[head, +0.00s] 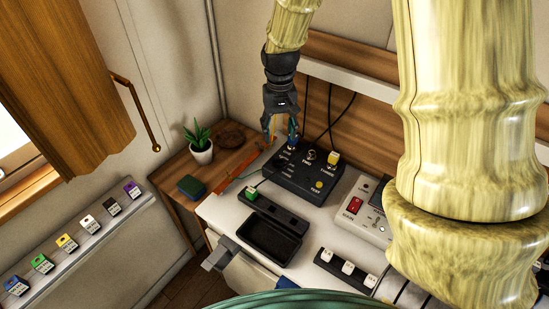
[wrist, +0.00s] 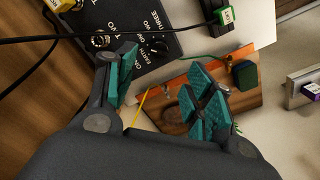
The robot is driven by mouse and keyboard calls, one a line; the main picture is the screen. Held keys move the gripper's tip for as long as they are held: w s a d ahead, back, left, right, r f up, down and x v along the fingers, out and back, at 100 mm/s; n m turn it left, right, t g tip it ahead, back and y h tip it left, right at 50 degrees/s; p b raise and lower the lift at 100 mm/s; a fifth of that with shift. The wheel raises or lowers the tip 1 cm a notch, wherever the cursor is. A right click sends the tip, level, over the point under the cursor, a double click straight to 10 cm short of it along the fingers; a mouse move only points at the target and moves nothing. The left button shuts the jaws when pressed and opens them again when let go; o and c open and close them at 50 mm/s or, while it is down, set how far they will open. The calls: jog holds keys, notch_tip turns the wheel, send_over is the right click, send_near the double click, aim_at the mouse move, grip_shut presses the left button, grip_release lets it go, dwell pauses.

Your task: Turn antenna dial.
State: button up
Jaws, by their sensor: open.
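A black control box (head: 310,180) stands on the white desk top, with white position labels on its upper left. In the wrist view the box (wrist: 125,22) shows labels reading EARTH, TWO and THREE around a dark dial (wrist: 159,47), which looks like the antenna dial. My gripper (head: 281,136) hangs over the box's far left corner. Its teal-tipped fingers (wrist: 167,72) are apart with nothing held. The left finger in the wrist view is close beside the dial; contact cannot be told. In the head view the finger largely hides the dial.
A black tray (head: 270,240) lies in front. A potted plant (head: 200,147) stands on the wooden shelf. Dark cables hang behind.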

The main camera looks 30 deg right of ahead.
aim_at(278, 158)
jog(key=shift+w+f+p, duration=0.15)
jog(key=shift+f+p, duration=0.1)
jog(key=shift+f, duration=2.75)
jog(key=shift+w+f+p, duration=0.1)
jog(key=shift+f+p, duration=0.1)
jog(key=shift+f, duration=2.75)
jog(key=c, duration=1)
